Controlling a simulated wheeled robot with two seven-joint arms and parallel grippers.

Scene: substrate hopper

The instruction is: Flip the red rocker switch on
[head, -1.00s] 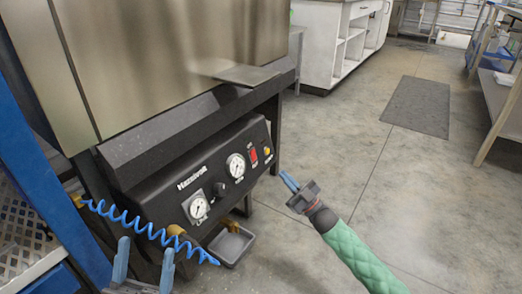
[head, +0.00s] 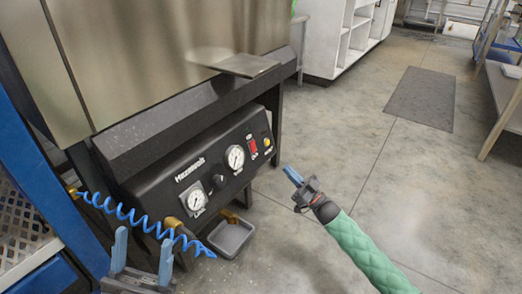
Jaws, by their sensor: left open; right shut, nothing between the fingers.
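The red rocker switch (head: 253,146) is a small red rectangle near the right end of the black control panel (head: 207,176). Whether it is on or off is too small to tell. My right gripper (head: 288,171) has blue fingers, shut and empty, pointing up and left toward the panel. It is to the right of the switch, apart from the panel. My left gripper (head: 143,254) is open and empty at the bottom left, in front of and below the panel.
A metal plate (head: 246,65) juts out above.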

